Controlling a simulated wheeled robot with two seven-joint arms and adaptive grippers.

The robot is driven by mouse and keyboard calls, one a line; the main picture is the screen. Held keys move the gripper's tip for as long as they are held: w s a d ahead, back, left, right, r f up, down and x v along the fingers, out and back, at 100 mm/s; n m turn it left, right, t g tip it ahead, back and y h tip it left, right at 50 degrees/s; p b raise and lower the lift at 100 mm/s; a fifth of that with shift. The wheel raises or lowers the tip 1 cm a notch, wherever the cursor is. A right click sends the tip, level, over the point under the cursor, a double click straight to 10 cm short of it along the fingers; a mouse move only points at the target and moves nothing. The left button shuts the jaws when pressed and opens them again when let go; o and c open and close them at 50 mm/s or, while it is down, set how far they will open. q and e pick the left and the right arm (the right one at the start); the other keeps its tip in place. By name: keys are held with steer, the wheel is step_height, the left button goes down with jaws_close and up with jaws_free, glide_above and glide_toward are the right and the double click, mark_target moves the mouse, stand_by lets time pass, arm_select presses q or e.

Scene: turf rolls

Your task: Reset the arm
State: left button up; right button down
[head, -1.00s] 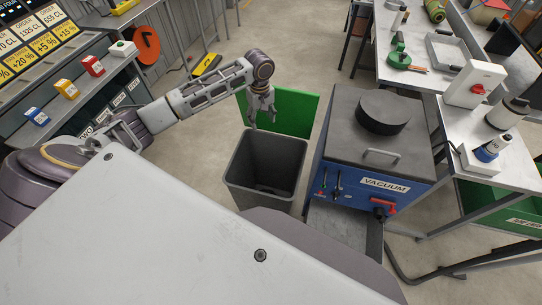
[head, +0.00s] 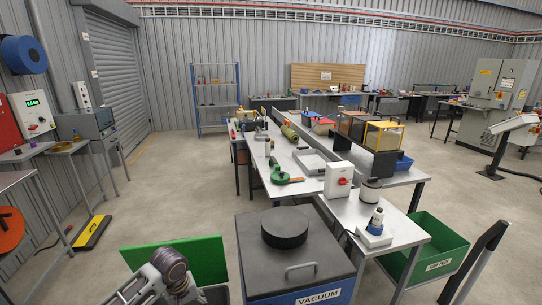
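My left arm (head: 163,278) shows only as a grey link and a rounded dark joint at the bottom left of the head view. It stands in front of a green panel (head: 205,257). The fingers of my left gripper are below the picture edge, so their state is hidden.
A grey bin (head: 217,294) shows only partly at the bottom edge. The blue vacuum box (head: 312,292) with a round black lid (head: 284,228) stands right of it. Long workbenches (head: 335,208) and a green crate (head: 432,243) lie beyond. Floor (head: 185,180) at left centre is clear.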

arm_select(q)
steer(key=s+d+f+m+t+h, duration=0.1)
steer(key=s+d+f+m, duration=0.1)
steer(key=s+d+m, duration=0.45)
steer(key=shift+s+a+r+m+t+y, duration=0.5)
steer(key=shift+s+a, duration=0.55)
steer(key=shift+s, duration=1.8)
steer(key=shift+s+a+r+m+t+y, duration=0.2)
steer(key=shift+s+a+r+m+t, duration=0.5)
steer(key=shift+s, duration=2.15)
step_height(320, 180, down, 32)
steer(key=s+f+g, duration=0.1)
steer(key=s+g, duration=0.1)
steer(key=s, duration=0.1)
steer(key=s+a+f, duration=0.2)
steer(key=s+f, duration=0.7)
steer(key=s, duration=0.2)
steer(key=s+a+f+g, duration=0.1)
steer(key=s+a+f, duration=0.1)
steer(key=s+f, duration=0.8)
steer(key=shift+s+a+f, duration=0.25)
steer(key=shift+s+a, duration=0.1)
steer(key=shift+s, duration=0.1)
